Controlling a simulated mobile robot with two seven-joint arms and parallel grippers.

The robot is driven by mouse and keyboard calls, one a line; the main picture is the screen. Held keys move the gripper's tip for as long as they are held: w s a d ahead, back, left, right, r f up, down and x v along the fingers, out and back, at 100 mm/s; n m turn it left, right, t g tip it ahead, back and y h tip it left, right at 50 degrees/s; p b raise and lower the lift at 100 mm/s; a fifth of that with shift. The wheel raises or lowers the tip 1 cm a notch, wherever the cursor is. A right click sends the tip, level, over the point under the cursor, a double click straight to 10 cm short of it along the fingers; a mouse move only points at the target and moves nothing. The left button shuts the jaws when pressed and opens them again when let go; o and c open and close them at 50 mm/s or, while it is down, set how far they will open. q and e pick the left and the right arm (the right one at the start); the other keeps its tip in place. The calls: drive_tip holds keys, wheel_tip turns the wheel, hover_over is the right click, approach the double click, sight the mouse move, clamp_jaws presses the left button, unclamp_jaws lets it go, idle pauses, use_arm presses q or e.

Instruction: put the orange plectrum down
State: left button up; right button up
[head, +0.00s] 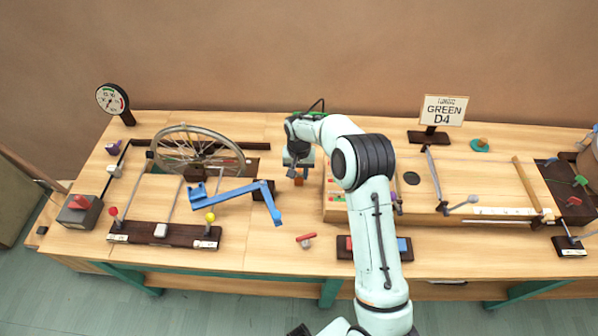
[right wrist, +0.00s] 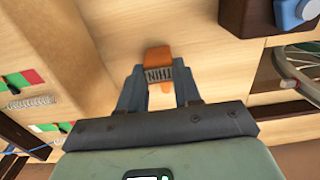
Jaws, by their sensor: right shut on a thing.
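The orange plectrum (right wrist: 158,54) is between the two fingertips of my right gripper (right wrist: 159,84) in the right wrist view, and the gripper is shut on it. Its orange end sticks out past the fingers, with a dark ridged band between them. In the head view my right gripper (head: 298,172) points down over the middle of the wooden table (head: 258,258). A small orange part of the plectrum (head: 298,182) shows below it. I cannot tell whether the plectrum touches the table. My left gripper is not in view.
A spoked wheel (head: 186,150) and a blue jointed lever (head: 237,192) stand to the left. A long wooden box with strings (head: 455,178) lies to the right. A small red-handled item (head: 305,239) lies near the front. Bare table shows between the lever and the box.

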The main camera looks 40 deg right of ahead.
sight(299, 175)
drive_tip(key=shift+f, duration=0.25)
drive_tip(key=o, duration=1)
drive_tip(key=shift+r, duration=0.1)
wheel_tip(299, 175, up, 12)
drive_tip(key=shift+r+p, duration=0.2)
drive_tip(key=shift+p, duration=0.2)
